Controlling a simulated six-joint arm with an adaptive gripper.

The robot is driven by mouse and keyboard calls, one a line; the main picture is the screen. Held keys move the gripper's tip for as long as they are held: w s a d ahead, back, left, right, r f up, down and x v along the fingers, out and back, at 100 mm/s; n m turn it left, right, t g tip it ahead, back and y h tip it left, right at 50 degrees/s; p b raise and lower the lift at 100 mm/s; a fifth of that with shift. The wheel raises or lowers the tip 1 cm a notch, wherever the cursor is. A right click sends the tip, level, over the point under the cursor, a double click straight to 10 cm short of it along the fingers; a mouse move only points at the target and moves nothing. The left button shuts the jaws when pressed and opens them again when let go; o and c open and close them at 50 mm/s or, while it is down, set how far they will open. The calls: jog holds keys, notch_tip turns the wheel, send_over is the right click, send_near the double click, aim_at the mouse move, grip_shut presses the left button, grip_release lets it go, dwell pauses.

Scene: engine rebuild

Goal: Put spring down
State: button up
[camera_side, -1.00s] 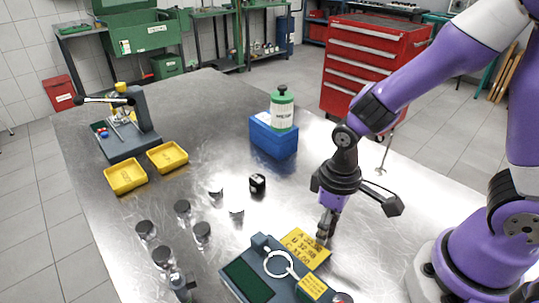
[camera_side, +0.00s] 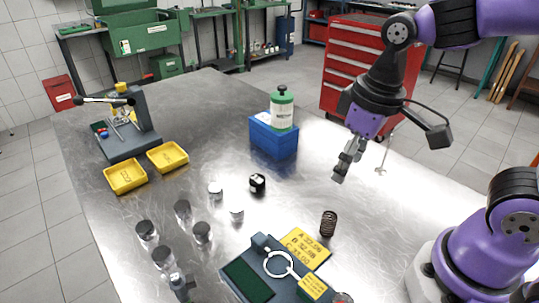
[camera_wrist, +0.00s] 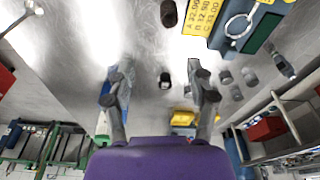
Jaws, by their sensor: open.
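The dark coil spring (camera_side: 328,223) stands upright on the metal table, just right of the yellow label card. It also shows at the top of the wrist view (camera_wrist: 169,13). My gripper (camera_side: 345,172) is above the table, up and to the right of the spring, and apart from it. In the wrist view my gripper (camera_wrist: 158,80) has its two fingers spread with nothing between them.
A grey gauge fixture with a white ring (camera_side: 278,264) and a yellow card (camera_side: 305,249) lie left of the spring. Several metal cylinders (camera_side: 183,211), a black part (camera_side: 257,183), yellow trays (camera_side: 126,177) and a blue box (camera_side: 273,136) stand further off.

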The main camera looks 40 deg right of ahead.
jog(key=shift+o, duration=0.2)
jog(key=d+r+m+t, duration=0.1)
jog(key=t, duration=0.1)
jog(key=s+d+r+m+t, duration=0.1)
jog(key=d+r, duration=0.1)
jog(key=shift+s+d+t, duration=0.1)
jog(key=shift+d+t, duration=0.1)
jog(key=shift+t, duration=0.2)
jog(key=shift+f, duration=0.1)
